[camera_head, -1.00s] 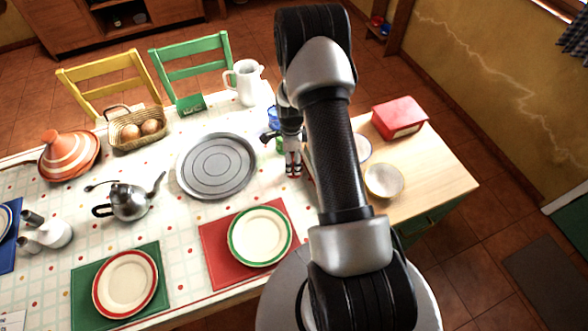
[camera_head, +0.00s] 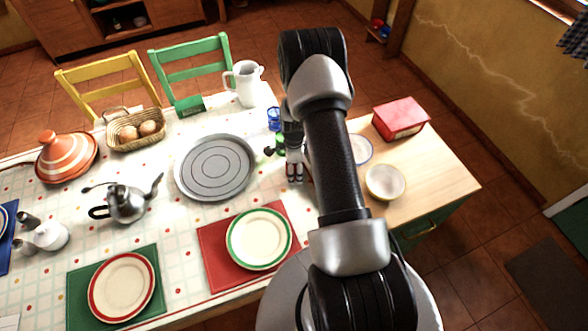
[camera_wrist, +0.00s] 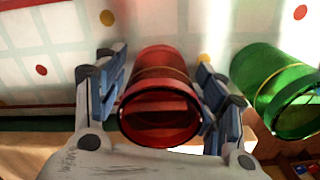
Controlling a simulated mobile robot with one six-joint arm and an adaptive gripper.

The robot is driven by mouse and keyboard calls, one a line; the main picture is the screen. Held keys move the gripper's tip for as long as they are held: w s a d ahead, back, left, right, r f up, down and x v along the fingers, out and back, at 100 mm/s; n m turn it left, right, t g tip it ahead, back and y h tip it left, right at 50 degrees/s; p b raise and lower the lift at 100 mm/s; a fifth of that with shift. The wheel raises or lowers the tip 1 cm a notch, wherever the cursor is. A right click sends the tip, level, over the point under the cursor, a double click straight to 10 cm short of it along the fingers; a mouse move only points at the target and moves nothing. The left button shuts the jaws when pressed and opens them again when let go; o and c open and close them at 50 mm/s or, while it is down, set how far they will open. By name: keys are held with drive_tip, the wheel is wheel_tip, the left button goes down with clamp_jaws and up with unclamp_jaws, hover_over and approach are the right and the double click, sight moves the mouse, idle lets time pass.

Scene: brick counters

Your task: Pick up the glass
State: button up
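A red see-through glass (camera_wrist: 160,100) stands between the two fingers of my gripper (camera_wrist: 163,85) in the wrist view, its rim towards the camera. The finger pads are close to both its sides; firm contact does not show. In the head view my gripper (camera_head: 293,172) points down at the table, partly hidden by my arm, with a little red showing at the fingers. A green glass (camera_wrist: 286,88) stands just right of the right finger in the wrist view. A blue glass (camera_head: 274,117) stands behind my gripper in the head view.
A round grey tray (camera_head: 216,168) lies left of my gripper. A plate with a green rim (camera_head: 259,239) sits on a red mat in front. A white jug (camera_head: 246,84) stands behind. Bowls (camera_head: 385,182) and a red box (camera_head: 399,119) are on the wooden counter at right.

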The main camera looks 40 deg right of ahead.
drive_tip(key=c, duration=0.9)
drive_tip(key=shift+r, duration=0.15)
drive_tip(key=shift+c, duration=0.3)
wheel_tip(320, 180, up, 20)
drive_tip(key=p, duration=0.4)
drive_tip(key=s+a+r+n+b, duration=0.1)
drive_tip(key=a+n+b, duration=0.1)
drive_tip(key=a+n, duration=0.9)
drive_tip(key=s+a+r+n+b, duration=0.1)
drive_tip(key=s+a+r+n, duration=0.1)
drive_tip(key=a+n, duration=0.9)
drive_tip(key=shift+s+r+n+b, duration=0.2)
drive_tip(key=shift+n+b, duration=0.2)
drive_tip(key=shift+n, duration=0.7)
